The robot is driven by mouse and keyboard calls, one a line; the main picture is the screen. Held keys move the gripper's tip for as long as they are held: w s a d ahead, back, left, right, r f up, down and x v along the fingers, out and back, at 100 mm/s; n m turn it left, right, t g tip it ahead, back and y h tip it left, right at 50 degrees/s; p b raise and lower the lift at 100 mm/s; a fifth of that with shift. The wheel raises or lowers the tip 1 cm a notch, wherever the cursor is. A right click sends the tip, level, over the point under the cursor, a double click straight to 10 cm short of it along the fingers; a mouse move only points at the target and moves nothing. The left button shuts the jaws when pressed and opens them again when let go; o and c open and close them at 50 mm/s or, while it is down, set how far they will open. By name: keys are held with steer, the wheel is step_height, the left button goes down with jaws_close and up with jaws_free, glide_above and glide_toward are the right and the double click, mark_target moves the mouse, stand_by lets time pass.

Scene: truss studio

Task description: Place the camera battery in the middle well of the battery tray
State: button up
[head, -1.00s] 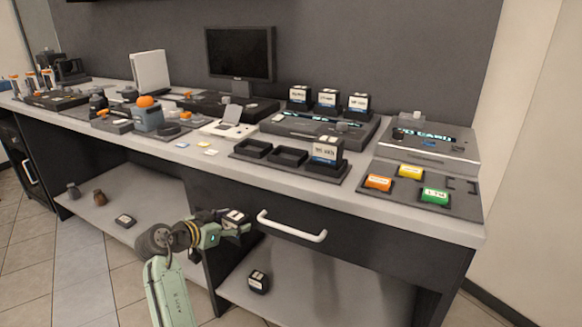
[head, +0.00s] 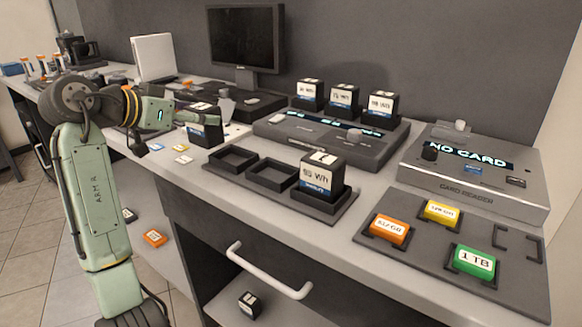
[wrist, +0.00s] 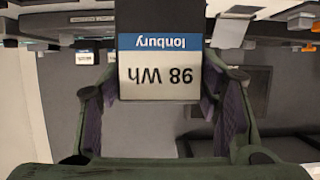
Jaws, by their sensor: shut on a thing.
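My gripper (head: 203,112) is shut on a black camera battery (head: 207,134) and holds it over the counter, just left of the battery tray. In the wrist view the battery's white and blue label (wrist: 160,75) reads 98 Wh, upside down, between the two fingers. The dark battery tray (head: 318,217) has three wells in a row. The left well (head: 233,158) and the middle well (head: 271,176) are empty. A 95 Wh battery (head: 322,178) stands upright in the right well.
A charger (head: 330,145) with several batteries stands behind the tray. A card tray (head: 410,248) with orange, yellow and green cards and a card reader (head: 470,178) reading NO CARD stand right. A drawer handle (head: 268,270) juts out below. Another battery (head: 249,304) lies on the lower shelf.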

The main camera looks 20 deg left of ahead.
steer(key=shift+w+d, duration=0.15)
steer(key=shift+w, duration=0.1)
steer(key=shift+w+d, duration=0.1)
steer(key=shift+d, duration=0.25)
steer(key=shift+s+d+f+p, duration=0.35)
steer(key=shift+d+f, duration=0.45)
steer(key=shift+d, duration=1.7)
steer(key=shift+s+d+f+p, duration=0.4)
steer(key=shift+d+f, duration=0.45)
steer(key=shift+d, duration=1.7)
steer(key=shift+s+d+f+p, duration=0.2)
steer(key=shift+s+d+f, duration=0.45)
steer(key=shift+d, duration=1.85)
steer(key=shift+w+f, duration=0.2)
steer(key=shift+f, duration=0.15)
steer(key=o, duration=1.7)
